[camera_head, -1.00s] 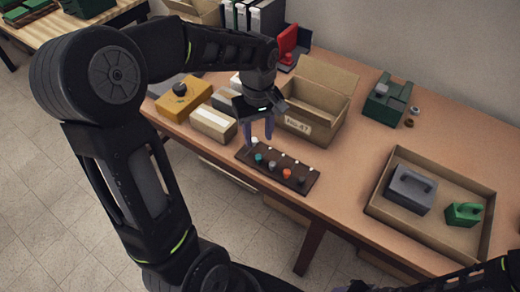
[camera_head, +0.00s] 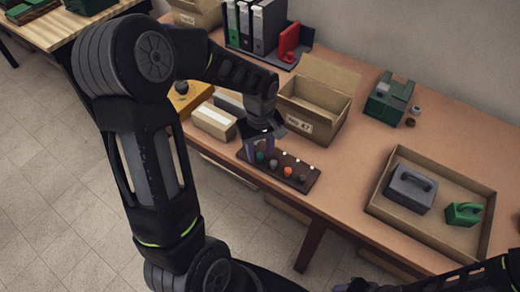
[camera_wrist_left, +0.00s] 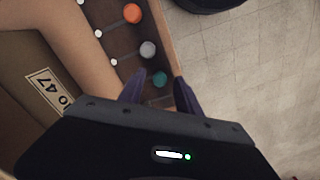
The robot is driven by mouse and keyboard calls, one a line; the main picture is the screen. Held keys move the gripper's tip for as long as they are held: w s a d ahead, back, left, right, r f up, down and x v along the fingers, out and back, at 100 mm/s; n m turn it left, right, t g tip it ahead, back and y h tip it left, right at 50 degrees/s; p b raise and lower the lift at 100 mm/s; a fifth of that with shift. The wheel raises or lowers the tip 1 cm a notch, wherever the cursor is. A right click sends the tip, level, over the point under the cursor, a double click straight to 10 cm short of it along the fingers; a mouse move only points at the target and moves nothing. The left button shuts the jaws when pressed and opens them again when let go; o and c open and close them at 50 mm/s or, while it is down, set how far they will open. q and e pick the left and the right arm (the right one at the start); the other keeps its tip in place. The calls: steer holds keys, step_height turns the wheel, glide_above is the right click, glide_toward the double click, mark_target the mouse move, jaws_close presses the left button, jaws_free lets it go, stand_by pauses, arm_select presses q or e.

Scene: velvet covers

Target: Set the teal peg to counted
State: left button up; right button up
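The teal peg (camera_head: 260,157) stands at the left end of a dark brown board (camera_head: 314,181), near the table's front edge. It also shows in the left wrist view (camera_wrist_left: 159,79). A grey peg (camera_head: 273,163) and an orange peg (camera_head: 287,171) follow it in a row, with a dark grey peg (camera_head: 302,178) at the far end. Small white dots line the board's back side. My left gripper (camera_head: 260,148) is open just over the teal peg, its purple fingers on either side with gaps visible in the wrist view.
An open cardboard box (camera_head: 312,112) labelled 47 stands close behind the board. A cream box (camera_head: 213,121) sits to its left. A shallow tray (camera_head: 379,209) with a grey case and a green case stands at right. The table between board and tray is clear.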

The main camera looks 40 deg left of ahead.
arm_select(q)
jaws_close()
steer(key=shift+w, duration=0.1)
stand_by(1.2)
